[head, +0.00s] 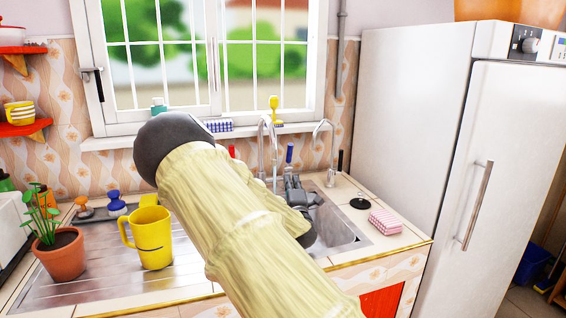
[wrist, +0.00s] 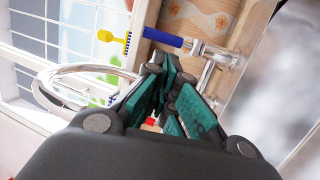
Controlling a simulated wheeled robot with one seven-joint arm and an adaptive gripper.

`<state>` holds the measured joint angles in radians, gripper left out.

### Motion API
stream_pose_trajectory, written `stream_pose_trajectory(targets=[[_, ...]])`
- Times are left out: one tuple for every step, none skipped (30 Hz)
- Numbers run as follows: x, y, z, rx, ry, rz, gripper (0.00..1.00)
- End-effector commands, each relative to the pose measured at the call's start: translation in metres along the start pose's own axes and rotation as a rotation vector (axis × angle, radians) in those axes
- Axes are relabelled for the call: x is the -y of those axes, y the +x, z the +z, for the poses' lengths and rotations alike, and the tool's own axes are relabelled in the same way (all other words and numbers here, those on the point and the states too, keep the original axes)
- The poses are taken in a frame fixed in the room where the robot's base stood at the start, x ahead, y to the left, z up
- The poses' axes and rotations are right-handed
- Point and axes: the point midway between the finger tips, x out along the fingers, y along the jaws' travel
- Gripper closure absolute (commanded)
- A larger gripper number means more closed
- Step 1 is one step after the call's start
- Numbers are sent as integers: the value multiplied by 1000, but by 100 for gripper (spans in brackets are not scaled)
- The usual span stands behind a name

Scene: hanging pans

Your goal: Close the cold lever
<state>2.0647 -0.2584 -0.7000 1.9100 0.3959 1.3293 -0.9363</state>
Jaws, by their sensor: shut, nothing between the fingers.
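The cold lever is the blue-handled lever (head: 290,153) at the sink tap, standing roughly upright in the head view. In the wrist view the blue lever (wrist: 163,37) lies just beyond my fingertips, joined to chrome fittings. The curved chrome spout (head: 267,130) is left of it, and a thin pale stream seems to fall below it. My gripper (head: 291,182) is just below the blue handle over the sink; in the wrist view my gripper (wrist: 158,68) is shut and empty. I cannot tell whether it touches the lever. My arm hides part of the sink.
A red lever (head: 232,151) stands left of the spout, partly hidden. A second chrome tap (head: 326,145) is to the right. A yellow mug (head: 150,238) and potted plant (head: 60,250) stand on the left. A pink sponge (head: 385,221) lies right, near the white fridge (head: 510,160).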

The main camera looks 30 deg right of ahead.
Motion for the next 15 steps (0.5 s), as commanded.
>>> stream_pose_trajectory(targets=[[-1,7,0,0,1,1,100],[0,12,0,0,0,0,100],[2,19,-1,0,-1,-2,100],[3,25,-2,-1,-2,-3,100],[5,32,-3,-1,-2,-6,100],[7,40,-4,-2,-2,-7,100],[9,45,-4,-1,-3,-8,100],[10,51,-4,-1,-4,-10,100],[12,58,-5,-2,-5,-11,100],[13,63,-5,-2,-5,-12,100],[13,68,-4,-1,-5,-13,100],[13,75,-4,0,-6,-12,100],[13,80,-3,0,-5,-12,100],[13,85,-2,1,-5,-12,100],[13,92,-2,1,-5,-12,100]])
